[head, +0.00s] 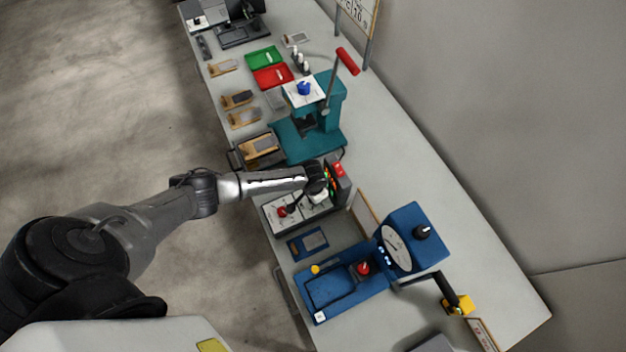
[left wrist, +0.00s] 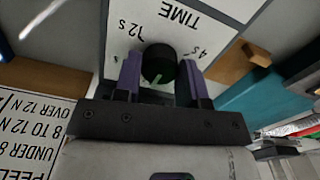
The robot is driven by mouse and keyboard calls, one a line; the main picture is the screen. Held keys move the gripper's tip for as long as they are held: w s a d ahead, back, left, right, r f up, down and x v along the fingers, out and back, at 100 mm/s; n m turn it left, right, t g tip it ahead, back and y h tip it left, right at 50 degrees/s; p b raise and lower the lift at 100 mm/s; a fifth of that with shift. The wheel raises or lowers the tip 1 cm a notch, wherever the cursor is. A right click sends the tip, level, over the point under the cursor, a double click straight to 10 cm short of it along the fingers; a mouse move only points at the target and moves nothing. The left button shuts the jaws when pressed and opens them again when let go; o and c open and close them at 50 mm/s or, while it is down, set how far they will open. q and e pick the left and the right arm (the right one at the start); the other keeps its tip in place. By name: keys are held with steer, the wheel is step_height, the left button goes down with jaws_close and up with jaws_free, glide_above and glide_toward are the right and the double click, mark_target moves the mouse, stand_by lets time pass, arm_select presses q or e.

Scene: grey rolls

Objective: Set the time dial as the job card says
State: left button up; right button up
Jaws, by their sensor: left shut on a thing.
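The time dial (left wrist: 158,63) is a dark round knob with a pale green pointer mark, on a white plate (left wrist: 205,18) lettered TIME, with 12 s on one side and 4 s on the other. The lettering is upside down in the left wrist view. My left gripper (left wrist: 158,88) is shut on the dial, one purple finger on each side. In the head view my left gripper (head: 317,185) is over the grey control box (head: 272,213), and the dial is hidden. A board (head: 359,14) at the top edge shows part of a setting, "10 s". My right gripper is not in view.
A teal press (head: 292,139) with a red-ended lever stands beyond the control box. A blue tester (head: 345,293) with a gauge stands nearer. Green (head: 265,57) and red (head: 272,77) trays lie farther back.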

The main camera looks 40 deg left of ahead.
arm_select(q)
steer(key=m, duration=0.5)
steer(key=shift+m+p, duration=0.3)
steer(key=m, duration=0.4)
steer(key=shift+m, duration=0.8)
steer(key=o, duration=0.9)
steer(key=shift+r, duration=0.15)
